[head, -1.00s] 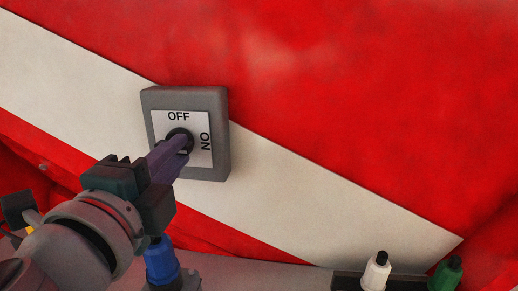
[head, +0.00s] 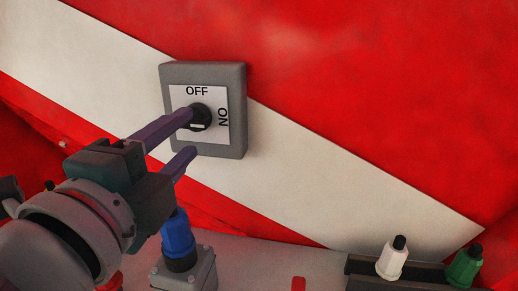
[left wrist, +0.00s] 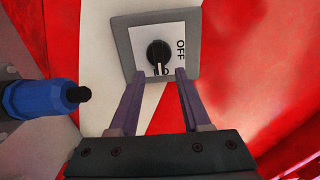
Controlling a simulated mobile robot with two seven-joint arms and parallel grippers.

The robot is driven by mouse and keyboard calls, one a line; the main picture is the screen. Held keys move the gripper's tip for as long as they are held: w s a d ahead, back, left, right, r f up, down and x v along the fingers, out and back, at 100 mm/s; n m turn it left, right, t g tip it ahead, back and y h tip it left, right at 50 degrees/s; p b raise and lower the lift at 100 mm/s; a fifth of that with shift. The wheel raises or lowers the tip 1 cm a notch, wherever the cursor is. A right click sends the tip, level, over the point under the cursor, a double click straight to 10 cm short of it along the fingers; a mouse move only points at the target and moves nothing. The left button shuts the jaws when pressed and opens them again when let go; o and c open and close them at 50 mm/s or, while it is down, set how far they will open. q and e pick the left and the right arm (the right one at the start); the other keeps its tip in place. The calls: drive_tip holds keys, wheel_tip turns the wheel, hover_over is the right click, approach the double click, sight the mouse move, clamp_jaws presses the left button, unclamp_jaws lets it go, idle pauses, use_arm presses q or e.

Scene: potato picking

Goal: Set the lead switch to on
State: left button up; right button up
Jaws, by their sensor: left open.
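The lead switch (head: 238,75) is a grey square box on the red and white wall, with a white label marked OFF at the top and ON, turned sideways, at the right. Its round black knob (head: 200,117) has a small light mark low on its face; I cannot tell for sure which word it points to. My left gripper (head: 190,134) is open and empty in front of the switch, one purple finger overlapping the knob's left edge. In the left wrist view the knob (left wrist: 158,54) shows beyond and between the parted fingertips (left wrist: 159,74), apparently clear of them.
A blue-topped connector (head: 178,235) stands below the gripper and shows at the left of the left wrist view (left wrist: 40,97). A white connector (head: 393,258) and a green one (head: 464,266) stand at the lower right. The wall right of the switch is clear.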

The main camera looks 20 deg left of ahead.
use_arm(q)
drive_tip(key=b+v, duration=0.3)
drive_tip(key=v, duration=0.3)
drive_tip(key=shift+s, duration=0.25)
drive_tip(key=shift+d, duration=0.15)
